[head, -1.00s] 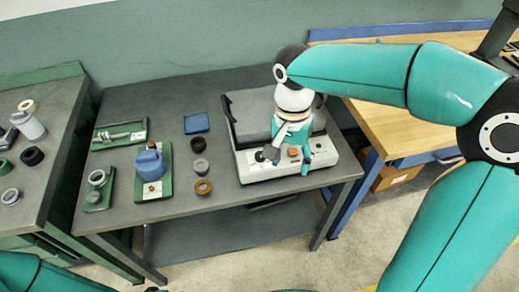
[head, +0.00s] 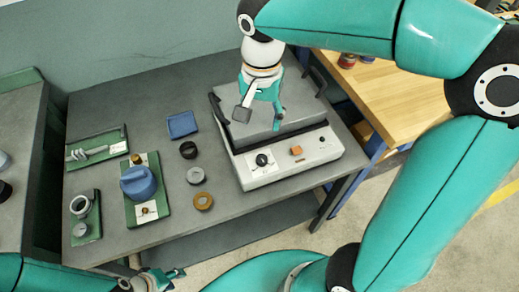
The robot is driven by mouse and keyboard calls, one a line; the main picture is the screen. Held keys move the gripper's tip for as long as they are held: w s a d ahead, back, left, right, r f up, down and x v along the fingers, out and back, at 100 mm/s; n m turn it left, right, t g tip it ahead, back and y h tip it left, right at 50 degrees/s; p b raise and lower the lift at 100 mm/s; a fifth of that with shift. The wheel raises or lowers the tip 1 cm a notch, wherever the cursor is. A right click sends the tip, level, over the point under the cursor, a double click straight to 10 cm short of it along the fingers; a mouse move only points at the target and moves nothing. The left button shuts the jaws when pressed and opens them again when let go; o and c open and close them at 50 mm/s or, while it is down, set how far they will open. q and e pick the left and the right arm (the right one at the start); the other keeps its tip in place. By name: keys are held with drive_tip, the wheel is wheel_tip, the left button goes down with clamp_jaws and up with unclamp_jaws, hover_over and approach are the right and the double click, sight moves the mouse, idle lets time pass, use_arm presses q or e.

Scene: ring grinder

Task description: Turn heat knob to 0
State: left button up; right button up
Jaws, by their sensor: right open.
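The machine (head: 330,152) is a white box with a grey top on the table. On its front panel are a black round knob (head: 262,159) at the left, an orange switch (head: 296,150) in the middle and a small black knob (head: 321,139) at the right. I cannot read the markings, so I cannot tell which is the heat knob or its setting. My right gripper (head: 260,116) is open and empty, above the grey top and behind the panel, apart from the knobs. My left gripper (head: 164,279) is at the bottom edge, partly cut off, away from the machine.
Left of the machine are a blue block (head: 182,125), several rings such as the brown one (head: 203,201), and green fixtures, one with a blue part (head: 138,182). Bare table (head: 240,207) lies in front. A wooden bench (head: 395,95) stands at right.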

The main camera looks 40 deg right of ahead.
sight(262, 158)
wheel_tip(262, 158, down, 16)
drive_tip(key=shift+d+r, duration=0.1)
drive_tip(key=shift+r, duration=0.05)
drive_tip(key=shift+c, duration=0.3)
clamp_jaws()
